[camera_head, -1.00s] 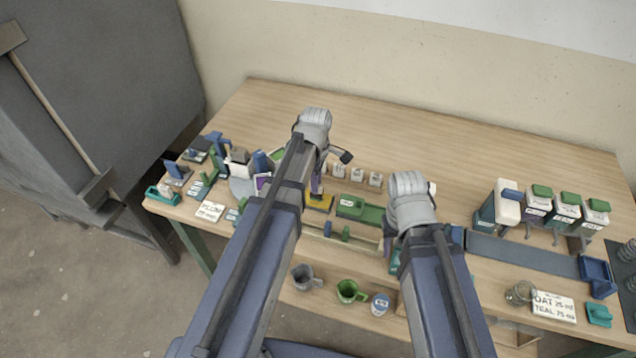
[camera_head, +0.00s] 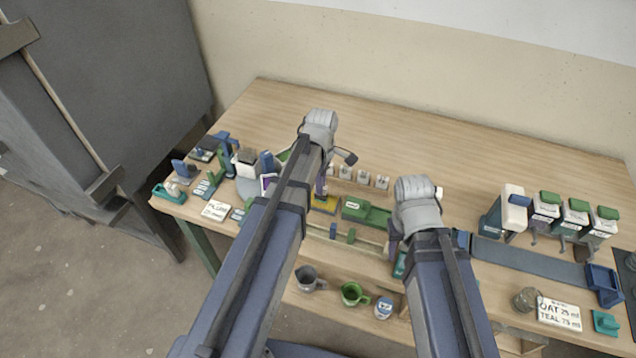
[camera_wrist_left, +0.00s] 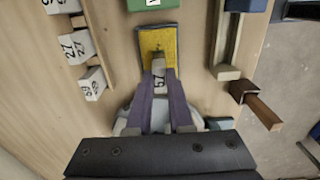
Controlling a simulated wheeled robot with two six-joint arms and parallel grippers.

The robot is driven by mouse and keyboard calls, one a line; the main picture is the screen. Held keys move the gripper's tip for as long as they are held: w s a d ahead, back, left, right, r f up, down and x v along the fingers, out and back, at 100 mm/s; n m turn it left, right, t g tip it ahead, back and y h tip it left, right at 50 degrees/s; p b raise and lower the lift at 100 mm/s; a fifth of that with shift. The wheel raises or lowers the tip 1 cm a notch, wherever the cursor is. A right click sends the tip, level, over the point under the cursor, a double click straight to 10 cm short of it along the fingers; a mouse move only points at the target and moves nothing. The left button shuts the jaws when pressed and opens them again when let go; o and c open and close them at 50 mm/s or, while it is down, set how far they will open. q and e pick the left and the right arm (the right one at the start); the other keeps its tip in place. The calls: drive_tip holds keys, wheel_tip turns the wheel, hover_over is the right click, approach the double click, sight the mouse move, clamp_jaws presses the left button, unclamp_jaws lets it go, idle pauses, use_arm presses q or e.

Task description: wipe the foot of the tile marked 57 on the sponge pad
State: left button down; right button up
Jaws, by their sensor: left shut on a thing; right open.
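In the left wrist view, the tile marked 57 (camera_wrist_left: 159,78) is a small pale block between the purple fingers of my left gripper (camera_wrist_left: 160,84). The gripper is shut on it. The yellow sponge pad (camera_wrist_left: 170,42) lies just beyond the fingers, and the tile's far end overlaps the pad in the picture. I cannot tell whether the tile's foot touches it. In the head view, the sponge pad (camera_head: 324,206) shows below my left gripper (camera_head: 321,188), partly hidden by my arm. My right gripper (camera_head: 393,248) is open by the front of the table, partly hidden by its arm.
Several pale tiles (camera_head: 382,183) stand in a row behind a green box (camera_head: 366,213). A rail with blue and green blocks (camera_head: 351,236) lies in front. Mugs (camera_head: 354,294) sit lower down. Lidded bottles (camera_head: 574,216) stand at right. The back of the table (camera_head: 450,140) is clear.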

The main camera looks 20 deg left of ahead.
use_arm(q)
drive_tip(key=shift+d, duration=0.3)
drive_tip(key=shift+d, duration=0.15)
drive_tip(key=shift+d, duration=0.8)
drive_tip(key=shift+a, duration=0.2)
drive_tip(key=shift+a, duration=0.8)
drive_tip(key=shift+a, duration=0.1)
drive_tip(key=shift+a, duration=0.8)
drive_tip(key=shift+d, duration=0.1)
